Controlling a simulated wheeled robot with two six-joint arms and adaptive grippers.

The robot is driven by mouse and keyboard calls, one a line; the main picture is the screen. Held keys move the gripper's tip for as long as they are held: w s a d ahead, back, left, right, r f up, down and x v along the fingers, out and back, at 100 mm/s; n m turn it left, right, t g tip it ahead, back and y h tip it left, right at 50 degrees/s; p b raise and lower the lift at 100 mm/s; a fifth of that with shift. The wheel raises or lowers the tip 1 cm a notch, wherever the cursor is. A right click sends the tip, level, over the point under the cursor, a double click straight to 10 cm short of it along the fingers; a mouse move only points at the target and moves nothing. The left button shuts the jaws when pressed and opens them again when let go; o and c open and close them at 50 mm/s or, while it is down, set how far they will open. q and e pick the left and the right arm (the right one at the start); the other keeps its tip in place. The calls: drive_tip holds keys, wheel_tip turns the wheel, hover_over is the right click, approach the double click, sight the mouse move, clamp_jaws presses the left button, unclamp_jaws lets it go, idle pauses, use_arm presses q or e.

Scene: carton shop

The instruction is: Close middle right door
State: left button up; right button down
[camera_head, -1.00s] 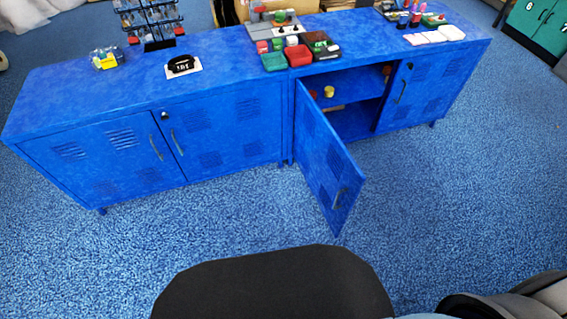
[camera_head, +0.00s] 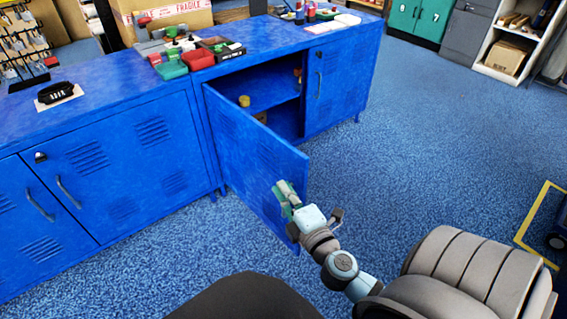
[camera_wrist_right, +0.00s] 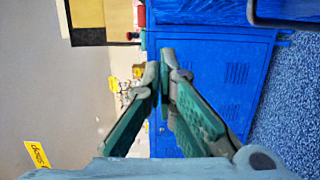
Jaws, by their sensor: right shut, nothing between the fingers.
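The blue cabinet door (camera_head: 262,160) stands open, swung out toward me from its hinge at the left of the open compartment (camera_head: 268,90). My right gripper (camera_head: 286,194) is shut and empty, in front of the door's outer face near its lower free edge. In the head view I cannot tell whether it touches the door. The door's handle is hidden behind my gripper. In the right wrist view the gripper (camera_wrist_right: 166,56) has its fingertips together, with blue cabinet surface (camera_wrist_right: 222,85) beyond them. My left gripper is not in view.
The neighbouring blue doors, left (camera_head: 130,155) and right (camera_head: 338,80), are shut. A small yellow item (camera_head: 244,101) sits on the inner shelf. Bins, boxes and a black item on a white card (camera_head: 58,93) rest on the cabinet top. Carpet (camera_head: 430,150) to the right is clear.

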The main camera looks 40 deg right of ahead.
sight(280, 159)
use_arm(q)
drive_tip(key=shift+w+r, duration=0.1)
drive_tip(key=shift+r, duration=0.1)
use_arm(e)
drive_tip(key=w+d, duration=0.2)
drive_tip(key=w, duration=0.1)
drive_tip(key=w+d, duration=0.2)
drive_tip(key=w, duration=0.1)
drive_tip(key=w+d, duration=0.2)
drive_tip(key=w, duration=0.1)
